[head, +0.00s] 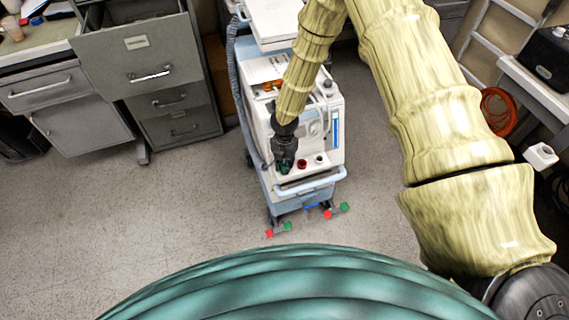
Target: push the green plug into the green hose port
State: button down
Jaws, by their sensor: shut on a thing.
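My gripper (285,160) points down at the front left of the white and blue pump cart (328,105). It is shut on the green plug (283,169), of which only a small dark green patch shows at the fingertips. The green hose port is not distinguishable; the gripper and plug cover that part of the front ledge. I cannot tell whether the plug touches or sits in the port. To the right on the same ledge are a red port (301,163) and a dark port (319,160).
A light blue handle (310,186) runs along the cart's front. A grey hose (236,90) hangs on its left side. Grey drawer cabinets (140,60) stand at the left, with one drawer open. A shelf with a coiled orange cable (497,110) is at the right.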

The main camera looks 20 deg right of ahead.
jog(key=c, duration=1.3)
grip_release()
jog(key=shift+s+f, duration=0.15)
jog(key=shift+f, duration=0.1)
jog(key=shift+o, duration=0.5)
jog(key=shift+f, duration=0.1)
notch_tip(320, 180, up, 12)
jog(key=shift+r, duration=0.1)
jog(key=s+a+f+m+y, duration=0.1)
jog(key=s+f+m, duration=0.35)
jog(key=s, duration=0.25)
jog(key=s+a+f+m+g+y, duration=0.1)
jog(key=s+a+f+m, duration=0.15)
jog(key=s+m, duration=0.3)
jog(key=s+f+m+y, duration=0.1)
jog(key=s+f+m, duration=0.3)
jog(key=s, duration=0.3)
jog(key=s+d+f+m+h, duration=0.1)
jog(key=s+d+m, duration=0.1)
jog(key=s+m, duration=0.2)
jog(key=s+d+m+h, duration=0.1)
jog(key=s+d+m, duration=0.1)
jog(key=s+m, duration=0.3)
jog(key=s+d+f+m+t+h, duration=0.1)
jog(key=s+d+m, duration=0.2)
jog(key=s, duration=0.4)
jog(key=shift+s+f+m, duration=0.3)
jog(key=shift+m, duration=0.6)
